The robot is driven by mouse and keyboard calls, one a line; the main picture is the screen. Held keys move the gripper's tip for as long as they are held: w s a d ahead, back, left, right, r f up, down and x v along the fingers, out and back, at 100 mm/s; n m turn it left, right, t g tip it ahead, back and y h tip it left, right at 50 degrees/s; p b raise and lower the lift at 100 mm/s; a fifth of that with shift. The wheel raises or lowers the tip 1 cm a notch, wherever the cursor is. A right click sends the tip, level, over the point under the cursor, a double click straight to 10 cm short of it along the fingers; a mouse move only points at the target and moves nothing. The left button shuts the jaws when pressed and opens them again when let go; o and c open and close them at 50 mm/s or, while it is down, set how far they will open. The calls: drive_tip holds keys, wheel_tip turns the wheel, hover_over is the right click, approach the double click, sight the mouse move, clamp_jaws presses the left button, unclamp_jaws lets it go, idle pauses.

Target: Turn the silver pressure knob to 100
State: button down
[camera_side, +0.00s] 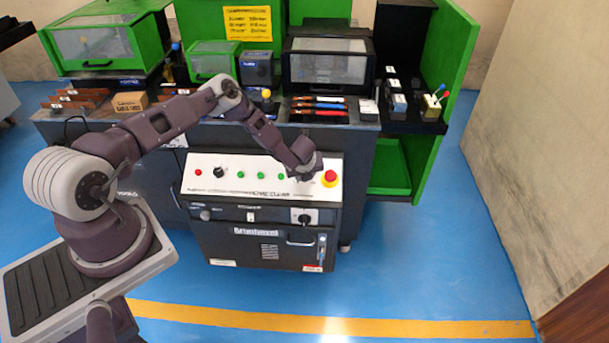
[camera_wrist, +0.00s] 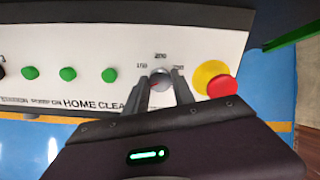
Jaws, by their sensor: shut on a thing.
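The silver pressure knob (camera_wrist: 160,77) sits on the white panel in the wrist view. A small red mark shows on its face, low and left, too small to read as a setting. Number labels stand around it: what looks like 150 at its left, 200 above it and a partly covered one at its right. The one for 100 is not visible. My gripper (camera_wrist: 162,88) has its two fingers on either side of the knob, shut on it. In the side view my gripper (camera_side: 304,172) is down at the panel's right part and hides the knob.
A red emergency button on a yellow base (camera_wrist: 215,80) stands close right of my fingers. Several green buttons (camera_wrist: 68,74) are in a row at left. A black knob (camera_side: 219,172) is further left on the white panel (camera_side: 235,165). Behind is a cluttered bench (camera_side: 345,118).

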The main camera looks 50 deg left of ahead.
idle(0.4)
drive_tip(key=c, duration=1.1)
unclamp_jaws()
drive_tip(key=shift+o, duration=0.2)
drive_tip(key=v, duration=0.7)
